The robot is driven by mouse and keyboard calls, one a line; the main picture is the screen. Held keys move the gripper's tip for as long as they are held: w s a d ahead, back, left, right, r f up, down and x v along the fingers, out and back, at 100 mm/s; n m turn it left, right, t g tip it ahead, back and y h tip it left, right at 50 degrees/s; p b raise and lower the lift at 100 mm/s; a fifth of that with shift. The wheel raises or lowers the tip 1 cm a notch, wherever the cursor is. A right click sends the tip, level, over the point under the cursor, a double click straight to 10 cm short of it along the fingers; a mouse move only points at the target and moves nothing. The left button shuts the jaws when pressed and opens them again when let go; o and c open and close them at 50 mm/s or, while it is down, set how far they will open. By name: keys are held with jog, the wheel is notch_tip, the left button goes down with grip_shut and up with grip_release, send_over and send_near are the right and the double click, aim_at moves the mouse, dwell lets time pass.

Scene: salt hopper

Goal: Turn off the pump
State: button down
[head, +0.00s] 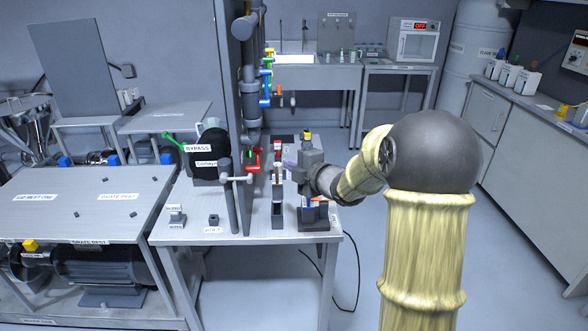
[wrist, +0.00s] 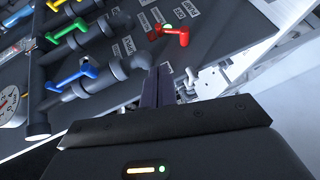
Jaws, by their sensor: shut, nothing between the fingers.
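The arm ends in my gripper (head: 289,164), above the metal table right of the pipe column. Its dark purple fingers (wrist: 165,86) are closed together with nothing between them in the wrist view. A red lever handle (wrist: 175,33) lies beyond the fingertips there, apart from them. A motor-like grey unit (head: 105,268), perhaps the pump, sits under the left bench. A small grey box with a raised part (head: 177,217) stands at the table's front left, beside a smaller dark block (head: 213,219).
A black BYPASS unit (head: 207,160) and a pale T-handle (head: 236,179) stand left of my gripper. A gauge (wrist: 12,106) shows at the wrist view's left. Floor at right is clear.

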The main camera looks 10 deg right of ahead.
jog(key=shift+s+d+r, duration=0.1)
jog(key=shift+s+d, duration=0.1)
jog(key=shift+s, duration=0.3)
jog(key=s+f+m+g+h, duration=0.2)
jog(key=s+f+m+g, duration=0.1)
jog(key=s+m, duration=0.4)
jog(key=s+f+m+g+h, duration=0.2)
jog(key=s+f+m+g, duration=0.2)
jog(key=s, duration=0.8)
jog(key=s+f+m+g+h, duration=0.2)
jog(key=s+f+m+g, duration=0.2)
jog(key=s+f+m, duration=0.3)
jog(key=s+m, duration=0.3)
jog(key=shift+s+a, duration=0.2)
jog(key=shift+a, duration=0.1)
